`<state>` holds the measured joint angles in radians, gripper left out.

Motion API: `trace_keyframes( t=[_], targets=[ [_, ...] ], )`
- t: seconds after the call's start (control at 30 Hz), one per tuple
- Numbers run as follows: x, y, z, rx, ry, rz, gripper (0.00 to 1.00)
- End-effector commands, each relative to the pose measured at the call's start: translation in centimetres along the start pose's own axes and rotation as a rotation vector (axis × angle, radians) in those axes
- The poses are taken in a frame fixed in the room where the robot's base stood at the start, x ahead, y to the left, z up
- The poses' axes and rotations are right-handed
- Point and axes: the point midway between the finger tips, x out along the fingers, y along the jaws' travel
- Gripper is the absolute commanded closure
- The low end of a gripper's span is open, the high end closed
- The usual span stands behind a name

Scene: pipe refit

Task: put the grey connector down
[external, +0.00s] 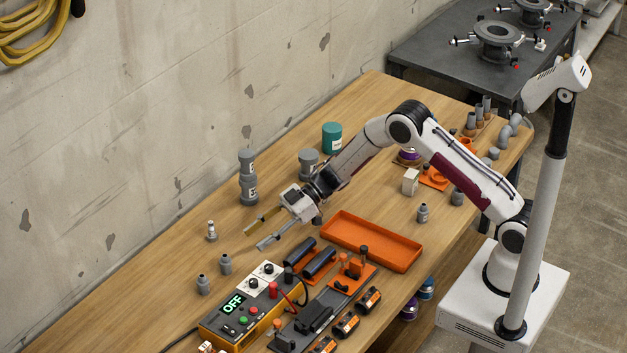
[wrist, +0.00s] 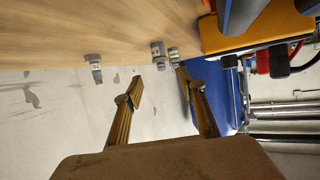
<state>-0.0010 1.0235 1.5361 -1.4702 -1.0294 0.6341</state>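My gripper (external: 255,234) is open above the left part of the bench, with nothing visible between its fingers. Its two spread fingers also show in the wrist view (wrist: 159,78). Several grey connectors stand upright on the wood: one (external: 225,264) just left of the fingertips, another (external: 203,284) further left, and one with a lighter top (external: 211,230) toward the wall. Another small grey connector (external: 422,213) stands right of the orange tray. In the wrist view a grey connector (wrist: 158,55) shows beyond the finger gap, apart from the fingers. I cannot tell which connector the task means.
An orange tray (external: 337,238) lies right of my gripper. A yellow control box (external: 237,335) reading OFF sits at the front. Tall grey fittings (external: 248,180) and a teal cylinder (external: 332,138) stand toward the wall. The wood at the far left is clear.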

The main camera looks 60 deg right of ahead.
Motion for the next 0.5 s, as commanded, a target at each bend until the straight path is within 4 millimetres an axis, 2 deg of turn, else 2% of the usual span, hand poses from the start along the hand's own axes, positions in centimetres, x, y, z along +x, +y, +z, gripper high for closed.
trace_keyframes(
  t=[0.37,0.5],
  targets=[
    [0.0,0.04,-0.04,0.0,0.0,0.002,0.6],
    [-0.31,0.5,-0.63,-0.006,-0.003,0.021,0.6]
  ],
)
